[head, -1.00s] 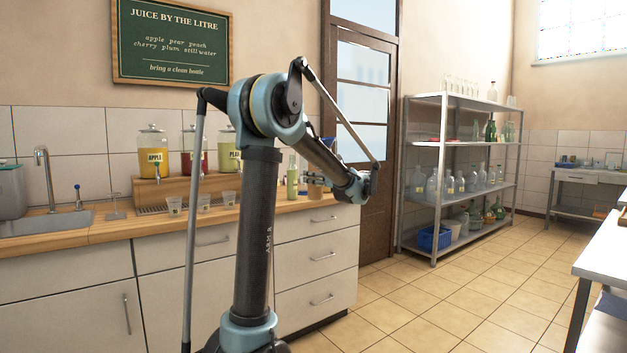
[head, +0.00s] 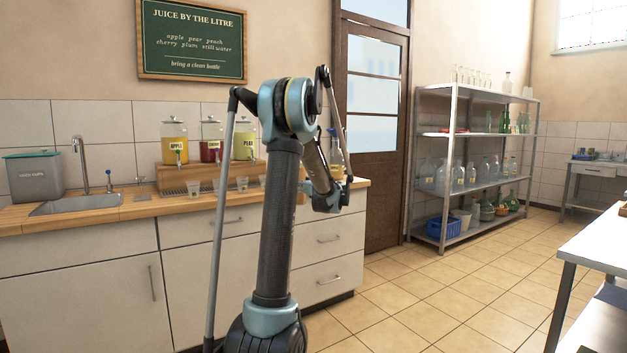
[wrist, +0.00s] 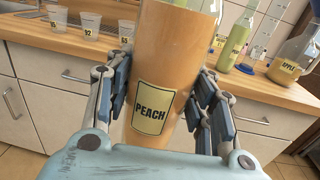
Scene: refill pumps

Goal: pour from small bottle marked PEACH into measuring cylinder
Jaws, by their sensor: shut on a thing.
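In the wrist view, my gripper (wrist: 162,88) is shut on the small bottle marked PEACH (wrist: 172,45). The bottle is filled with orange-tan juice and carries a pale label facing me. It stands roughly upright, slightly tilted in the picture, in front of the counter's drawers and edge. A tall clear vessel with marks, apparently the measuring cylinder (wrist: 262,38), stands at the back of the counter, right of the bottle. In the head view, my arm hides the fingers and the held bottle.
Juice dispensers (head: 174,138) stand behind. A metal shelf (head: 480,192) is right of the door. The tiled floor between is free.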

